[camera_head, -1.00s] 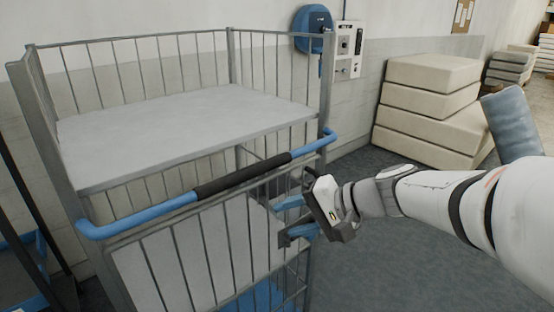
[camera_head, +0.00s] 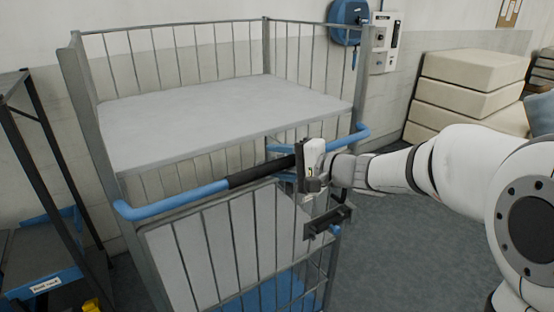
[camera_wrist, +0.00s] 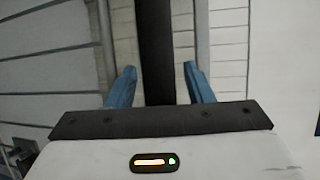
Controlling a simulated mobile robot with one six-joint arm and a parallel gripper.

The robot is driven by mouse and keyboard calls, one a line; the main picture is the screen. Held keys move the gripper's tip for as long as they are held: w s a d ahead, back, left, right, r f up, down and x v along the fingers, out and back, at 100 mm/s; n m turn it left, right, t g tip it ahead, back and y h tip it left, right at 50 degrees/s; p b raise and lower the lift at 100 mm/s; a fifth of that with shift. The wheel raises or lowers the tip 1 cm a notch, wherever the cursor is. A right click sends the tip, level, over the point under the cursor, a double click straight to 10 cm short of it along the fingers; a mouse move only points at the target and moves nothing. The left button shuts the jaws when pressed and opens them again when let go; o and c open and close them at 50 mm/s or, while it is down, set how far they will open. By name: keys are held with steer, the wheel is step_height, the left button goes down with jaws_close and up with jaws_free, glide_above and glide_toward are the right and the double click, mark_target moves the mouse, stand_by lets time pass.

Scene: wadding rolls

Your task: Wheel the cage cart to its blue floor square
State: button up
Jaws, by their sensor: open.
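The grey cage cart (camera_head: 87,110) stands by the wall, with a pale shelf and a blue push handle (camera_head: 175,204) across its near side. The handle has a black grip sleeve (camera_head: 262,171). My gripper (camera_head: 282,162) is at the sleeve's right part, its blue fingers open above and below it. In the wrist view the black sleeve (camera_wrist: 155,50) runs between the two spread fingers (camera_wrist: 160,88), with gaps on both sides. A blue surface (camera_head: 290,290) shows low through the bars; I cannot tell whether it is cart deck or floor square.
A dark rack (camera_head: 40,140) with a blue labelled bin (camera_head: 42,283) stands close on the left. Stacked cream pads (camera_head: 465,85) stand at the back right. A blue reel (camera_head: 347,20) and control box (camera_head: 386,42) hang on the wall. Grey floor (camera_head: 400,250) is clear at the right.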

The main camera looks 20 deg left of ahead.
steer(key=shift+a, duration=0.1)
steer(key=shift+c, duration=0.6)
jaws_close()
